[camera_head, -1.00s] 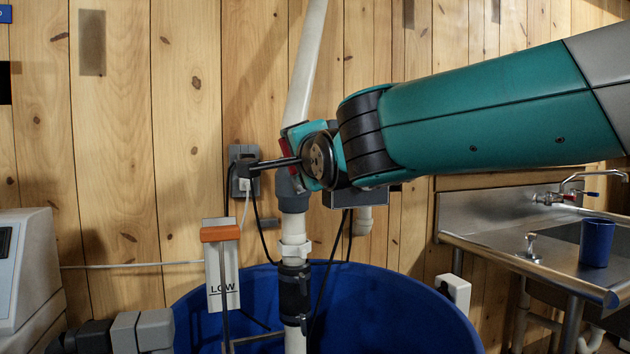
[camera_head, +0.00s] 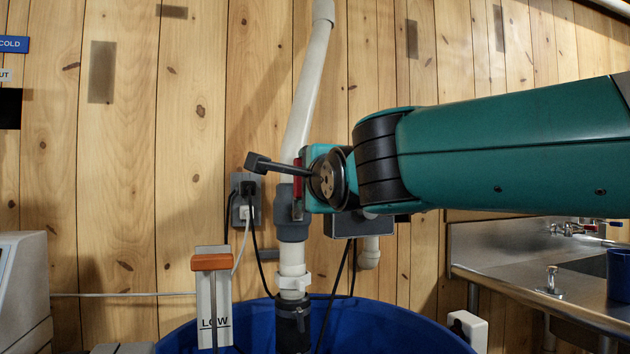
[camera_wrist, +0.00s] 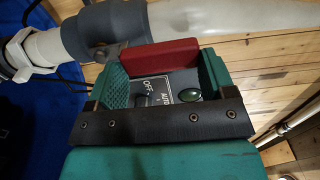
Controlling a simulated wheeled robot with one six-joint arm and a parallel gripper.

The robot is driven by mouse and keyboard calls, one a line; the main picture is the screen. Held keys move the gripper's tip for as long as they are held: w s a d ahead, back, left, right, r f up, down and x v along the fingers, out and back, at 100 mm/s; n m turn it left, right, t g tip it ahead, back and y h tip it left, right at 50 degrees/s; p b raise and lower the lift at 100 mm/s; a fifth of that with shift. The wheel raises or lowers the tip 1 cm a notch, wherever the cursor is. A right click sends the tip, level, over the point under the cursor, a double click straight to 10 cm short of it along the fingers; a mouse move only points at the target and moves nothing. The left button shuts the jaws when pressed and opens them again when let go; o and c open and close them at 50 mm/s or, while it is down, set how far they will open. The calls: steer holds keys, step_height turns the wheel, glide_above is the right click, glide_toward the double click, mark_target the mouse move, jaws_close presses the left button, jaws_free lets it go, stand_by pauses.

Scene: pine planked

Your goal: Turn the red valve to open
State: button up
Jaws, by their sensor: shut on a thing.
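The red valve handle (camera_wrist: 160,54) is a flat bar in the wrist view, lying between the two green ridged fingers of my gripper (camera_wrist: 163,78). It runs close to parallel with the pipe beside it. In the head view only a thin red strip of the handle (camera_head: 298,172) shows, upright against the pipe, with the rest hidden by my gripper (camera_head: 308,182). My gripper is shut on the handle. The grey valve body (camera_head: 291,226) sits on the white vertical pipe (camera_head: 309,85).
A large blue drum (camera_head: 400,326) stands below the pipe. An orange-handled lever on a plate marked LOW (camera_head: 212,295) is left of the pipe. A grey control box (camera_head: 345,228) sits behind my gripper. A metal sink (camera_head: 500,250) is at right.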

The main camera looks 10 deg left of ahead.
steer(key=shift+r, duration=0.4)
steer(key=o, duration=0.8)
steer(key=shift+s, duration=0.1)
steer(key=shift+o, duration=0.2)
steer(key=shift+f, duration=0.15)
steer(key=shift+d+f, duration=0.1)
steer(key=b+v, duration=0.3)
steer(key=v, duration=1.4)
steer(key=shift+s, duration=0.2)
